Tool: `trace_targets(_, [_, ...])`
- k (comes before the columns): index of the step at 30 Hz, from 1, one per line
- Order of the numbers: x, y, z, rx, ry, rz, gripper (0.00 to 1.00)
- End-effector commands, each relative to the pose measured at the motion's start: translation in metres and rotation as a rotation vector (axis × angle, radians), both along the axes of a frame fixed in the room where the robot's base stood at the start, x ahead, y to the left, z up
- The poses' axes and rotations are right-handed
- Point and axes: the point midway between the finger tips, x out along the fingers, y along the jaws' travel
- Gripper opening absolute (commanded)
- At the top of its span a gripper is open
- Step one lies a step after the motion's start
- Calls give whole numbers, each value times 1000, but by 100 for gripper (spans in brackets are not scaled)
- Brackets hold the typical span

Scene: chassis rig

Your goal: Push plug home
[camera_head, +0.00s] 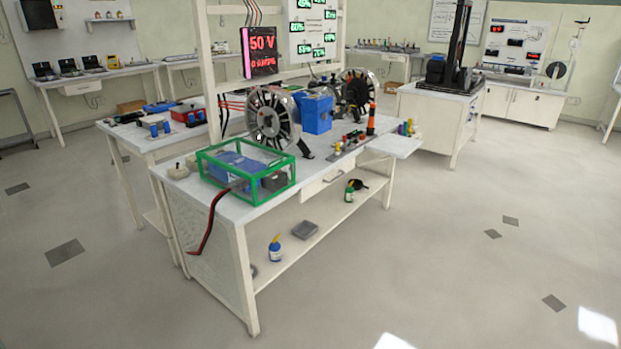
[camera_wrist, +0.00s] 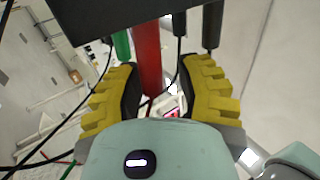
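In the wrist view my gripper (camera_wrist: 163,78) has its two yellow ribbed fingers spread wide apart, with a gap between their dark inner pads. A thick red plug or rod (camera_wrist: 147,62) shows in that gap, nearer the left finger, and neither pad visibly closes on it. A green plug (camera_wrist: 122,45) and two black plugs, one in the middle (camera_wrist: 179,24) and one at right (camera_wrist: 212,25), hang from the edge of a dark panel (camera_wrist: 110,26). I cannot tell which plug is the task's, or how deep each sits. My gripper is not seen in the head view.
Thin black cables (camera_wrist: 85,102) cross the left of the wrist view. In the head view, a white workbench (camera_head: 215,205) bears a green-framed clear box (camera_head: 205,160), black wheels (camera_head: 272,118) and a blue box (camera_head: 316,113). Open floor (camera_head: 450,250) lies to its right.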

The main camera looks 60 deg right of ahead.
Motion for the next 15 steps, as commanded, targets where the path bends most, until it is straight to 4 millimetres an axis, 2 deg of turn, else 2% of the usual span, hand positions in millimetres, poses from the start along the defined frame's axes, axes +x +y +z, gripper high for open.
trace_targets(2, [0,0,0,0,0,-1,45])
trace_targets(10, [-1,0,-1,0,1,1,45])
trace_targets(15, [-15,2,-9,-3,2,4,45])
